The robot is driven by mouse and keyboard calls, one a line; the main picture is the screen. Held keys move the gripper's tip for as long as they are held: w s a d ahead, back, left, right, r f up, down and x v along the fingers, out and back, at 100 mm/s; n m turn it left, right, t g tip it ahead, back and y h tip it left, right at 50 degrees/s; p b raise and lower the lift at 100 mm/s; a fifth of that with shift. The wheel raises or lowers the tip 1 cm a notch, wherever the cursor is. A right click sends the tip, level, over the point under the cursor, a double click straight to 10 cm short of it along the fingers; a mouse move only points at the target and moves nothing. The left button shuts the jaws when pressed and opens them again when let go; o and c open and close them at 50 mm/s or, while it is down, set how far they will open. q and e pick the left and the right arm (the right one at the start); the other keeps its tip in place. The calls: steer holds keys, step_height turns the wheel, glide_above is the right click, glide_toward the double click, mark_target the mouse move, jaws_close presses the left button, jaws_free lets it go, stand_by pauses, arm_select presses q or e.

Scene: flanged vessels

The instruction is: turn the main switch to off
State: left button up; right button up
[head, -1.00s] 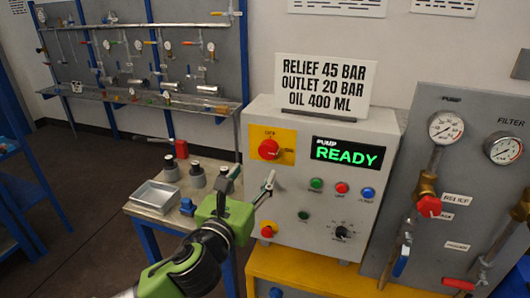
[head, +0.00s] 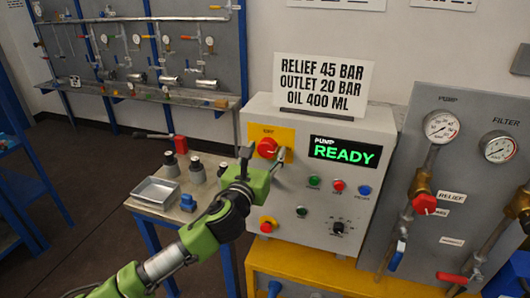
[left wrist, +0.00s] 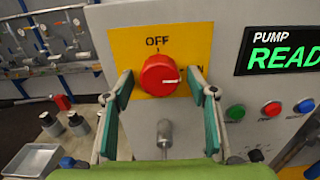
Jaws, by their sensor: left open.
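The main switch is a red round knob (head: 267,147) on a yellow plate on the grey pump cabinet's front. In the left wrist view the knob (left wrist: 160,76) has a white mark pointing right, and OFF is printed above it. A label to its right is mostly hidden by a finger; an N shows. My left gripper (head: 263,157) is open in front of the switch. In the left wrist view its fingers (left wrist: 160,88) stand on either side of the knob, with gaps visible. I cannot tell how far short of the plate the tips are. My right gripper is not in view.
The cabinet's display (head: 344,153) reads PUMP READY, with several buttons below. A sign (head: 322,85) stands on top. A small table (head: 150,211) with a tray and dark-capped bottles is to the left. A panel with gauges and valves (head: 440,180) is on the right.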

arm_select(q)
steer(key=c, duration=1.1)
steer(key=shift+n, duration=0.4)
steer(key=n, duration=0.3)
steer(key=shift+p, duration=0.4)
steer(key=n, duration=0.4)
steer(key=shift+d+n, duration=0.1)
steer(key=shift+n, duration=0.2)
steer(key=n, duration=0.5)
steer(key=shift+p, duration=0.35)
steer(key=shift+n, duration=2.2)
